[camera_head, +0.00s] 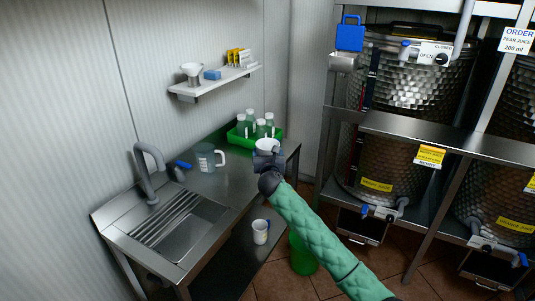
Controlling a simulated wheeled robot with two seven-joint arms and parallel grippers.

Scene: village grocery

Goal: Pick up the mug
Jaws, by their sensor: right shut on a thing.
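A white mug (266,144) is at the right end of the steel counter, at the tip of my right gripper (267,155). My right gripper is shut on this mug, and its dark fingers cover the mug's lower part. I cannot tell whether the mug touches the counter. A second white mug (260,232) stands upright on the lower shelf under the counter. My left gripper is not in view.
A clear measuring jug (206,158) stands on the counter near the sink (186,232) and tap (150,172). A green tray (240,139) with several bottles is behind my gripper. Steel tanks (425,75) stand in a rack at the right.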

